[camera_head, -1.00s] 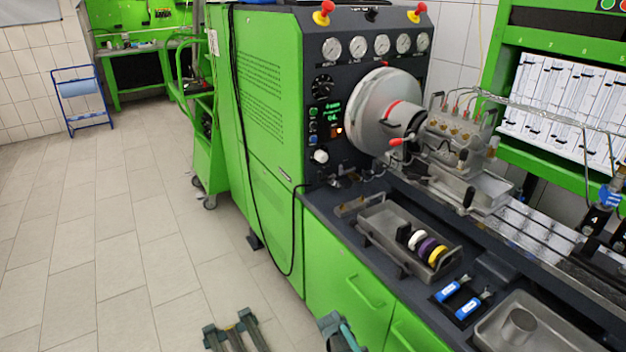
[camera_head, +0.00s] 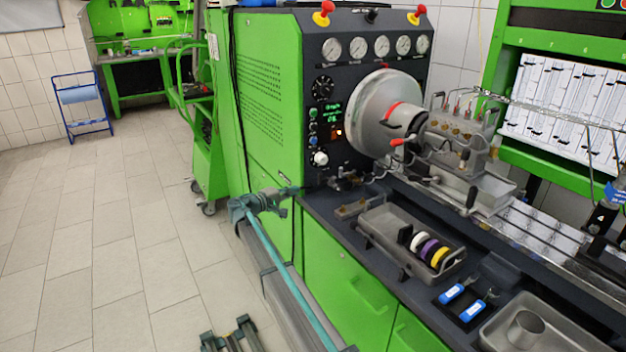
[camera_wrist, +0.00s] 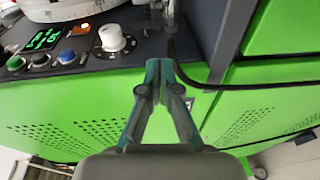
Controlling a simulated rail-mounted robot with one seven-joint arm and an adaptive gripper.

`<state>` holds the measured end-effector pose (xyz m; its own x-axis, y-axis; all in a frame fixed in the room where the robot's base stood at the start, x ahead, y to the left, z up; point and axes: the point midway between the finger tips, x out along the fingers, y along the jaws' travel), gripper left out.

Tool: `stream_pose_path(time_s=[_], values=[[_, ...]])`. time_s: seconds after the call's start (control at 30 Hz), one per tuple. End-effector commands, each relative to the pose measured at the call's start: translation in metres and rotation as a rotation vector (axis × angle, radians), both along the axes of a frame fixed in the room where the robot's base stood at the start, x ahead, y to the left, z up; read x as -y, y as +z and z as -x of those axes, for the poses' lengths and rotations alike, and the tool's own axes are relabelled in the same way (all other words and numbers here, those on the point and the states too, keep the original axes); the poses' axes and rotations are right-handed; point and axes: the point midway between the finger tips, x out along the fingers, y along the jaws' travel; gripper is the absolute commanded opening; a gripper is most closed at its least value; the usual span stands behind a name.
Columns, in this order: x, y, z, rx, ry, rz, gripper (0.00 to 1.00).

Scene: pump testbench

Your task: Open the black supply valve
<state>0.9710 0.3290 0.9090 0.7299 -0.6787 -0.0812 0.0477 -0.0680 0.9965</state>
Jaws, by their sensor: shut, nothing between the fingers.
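My gripper (camera_head: 292,190) is at the left front corner of the bench, beside the lower part of the dark control panel, with its fingers pointing right. In the wrist view my gripper (camera_wrist: 160,68) has its teal fingertips together, with nothing between them. Small dark and metal fittings (camera_head: 345,181) sit at the foot of the panel, just right of the fingertips and apart from them. I cannot tell for sure which of these is the black supply valve. In the wrist view, metal fittings (camera_wrist: 168,14) show blurred beyond the fingertips.
The panel carries a white knob (camera_wrist: 114,38), which also shows in the head view (camera_head: 320,158). A black cable (camera_wrist: 245,86) runs beside the fingers. A grey tray (camera_head: 385,240) with coloured rings lies on the bench.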

Motion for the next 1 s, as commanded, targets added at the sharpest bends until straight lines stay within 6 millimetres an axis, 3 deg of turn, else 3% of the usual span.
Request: stream_pose_path(time_s=[0.2, 0.63, 1.0], values=[[-0.001, 0.016, -0.003, 0.049, -0.001, 0.068, 0.00], [0.002, 0.017, -0.005, 0.052, -0.002, 0.066, 0.00], [0.036, 0.018, -0.042, 0.051, -0.005, 0.067, 0.00]])
